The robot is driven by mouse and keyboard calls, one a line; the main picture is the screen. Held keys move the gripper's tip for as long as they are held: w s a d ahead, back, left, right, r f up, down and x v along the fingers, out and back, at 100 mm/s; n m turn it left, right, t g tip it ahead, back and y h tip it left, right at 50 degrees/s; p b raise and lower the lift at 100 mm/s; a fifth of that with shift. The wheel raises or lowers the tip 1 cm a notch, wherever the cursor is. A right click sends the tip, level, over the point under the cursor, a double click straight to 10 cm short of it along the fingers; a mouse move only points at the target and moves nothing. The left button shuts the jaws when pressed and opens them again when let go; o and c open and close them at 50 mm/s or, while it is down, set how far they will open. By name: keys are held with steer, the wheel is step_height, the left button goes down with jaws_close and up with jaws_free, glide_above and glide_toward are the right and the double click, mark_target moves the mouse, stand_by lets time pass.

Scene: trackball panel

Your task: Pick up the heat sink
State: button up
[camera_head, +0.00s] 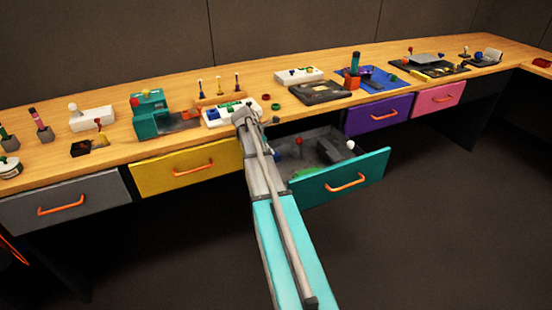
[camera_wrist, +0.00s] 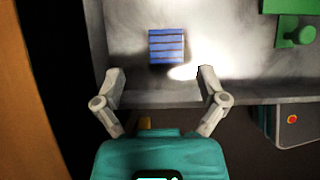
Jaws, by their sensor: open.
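A blue ribbed block (camera_wrist: 167,46), which looks like the heat sink, lies on a grey surface in the wrist view, upper middle. Its ribs run across the picture. My gripper (camera_wrist: 160,74) is open and empty, with its two fingers spread wide apart. The block shows beyond the fingertips, between their lines and slightly nearer the middle; nothing touches it. The height of the fingers above it is hard to tell.
In the head view, the open teal drawer (camera_head: 340,182) holds a red-topped piece, a white ball (camera_head: 351,145) and dark and green parts. A green knobbed piece (camera_wrist: 295,30) stands at upper right in the wrist view. The wooden bench (camera_head: 190,138) is crowded with devices.

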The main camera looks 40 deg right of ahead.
mark_target(275, 155)
steer(key=shift+f, duration=0.1)
steer(key=b+x, duration=0.3)
steer(key=shift+s+f, duration=0.1)
steer(key=shift+s, duration=0.3)
steer(key=shift+b+x, duration=0.75)
steer(key=shift+x, duration=0.1)
steer(key=shift+d, duration=0.1)
steer(key=c, duration=1.2)
steer(key=shift+c, duration=0.2)
